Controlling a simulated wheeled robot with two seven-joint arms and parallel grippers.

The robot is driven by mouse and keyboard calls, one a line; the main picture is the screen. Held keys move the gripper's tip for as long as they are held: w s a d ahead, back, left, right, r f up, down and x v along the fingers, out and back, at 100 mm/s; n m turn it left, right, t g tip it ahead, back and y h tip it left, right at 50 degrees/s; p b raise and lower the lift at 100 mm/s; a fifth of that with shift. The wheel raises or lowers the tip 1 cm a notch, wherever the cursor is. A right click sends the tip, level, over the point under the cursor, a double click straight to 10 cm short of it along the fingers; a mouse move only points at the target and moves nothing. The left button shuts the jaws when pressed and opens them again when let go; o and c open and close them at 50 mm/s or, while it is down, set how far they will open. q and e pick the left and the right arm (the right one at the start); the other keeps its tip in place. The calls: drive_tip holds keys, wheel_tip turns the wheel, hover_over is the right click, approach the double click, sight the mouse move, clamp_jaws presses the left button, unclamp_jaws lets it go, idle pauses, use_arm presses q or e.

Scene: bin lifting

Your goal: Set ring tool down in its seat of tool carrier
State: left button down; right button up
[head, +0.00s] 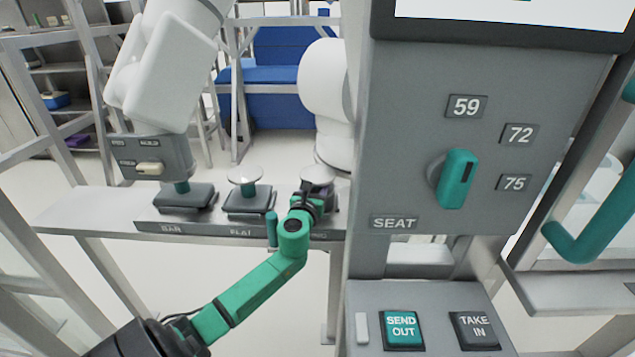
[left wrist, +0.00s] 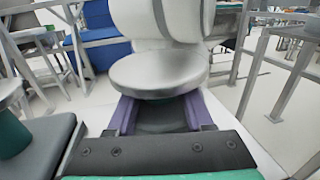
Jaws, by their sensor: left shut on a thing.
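The ring tool, with a pale metal disc on top (head: 318,173), is at the right end of the tool carrier (head: 90,212). My left gripper (head: 316,193) is shut on it below the disc. In the left wrist view the disc (left wrist: 160,75) lies just beyond the purple fingers (left wrist: 160,115), with a dark green-grey part between them. The gripper and arm hide most of the tool's lower part and its seat, so I cannot tell whether it rests there. My right gripper is not in view.
The flat tool (head: 246,200) and bar tool (head: 183,197) stand to the left on the carrier. White machine arms (head: 165,75) (head: 325,85) hang close behind and above. A grey control panel (head: 470,130) stands close on the right. A teal upright peg (head: 271,229) is left of my gripper.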

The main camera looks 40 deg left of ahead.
use_arm(q)
drive_tip(key=shift+r, duration=0.15)
drive_tip(key=shift+c, duration=1)
unclamp_jaws()
drive_tip(key=shift+s, duration=0.1)
drive_tip(key=shift+s+d+f, duration=0.2)
drive_tip(key=shift+s+d, duration=0.1)
drive_tip(key=shift+s, duration=0.1)
drive_tip(key=v, duration=1.3)
drive_tip(key=shift+s, duration=0.25)
drive_tip(key=shift+d+r, duration=0.1)
drive_tip(key=shift+d, duration=0.1)
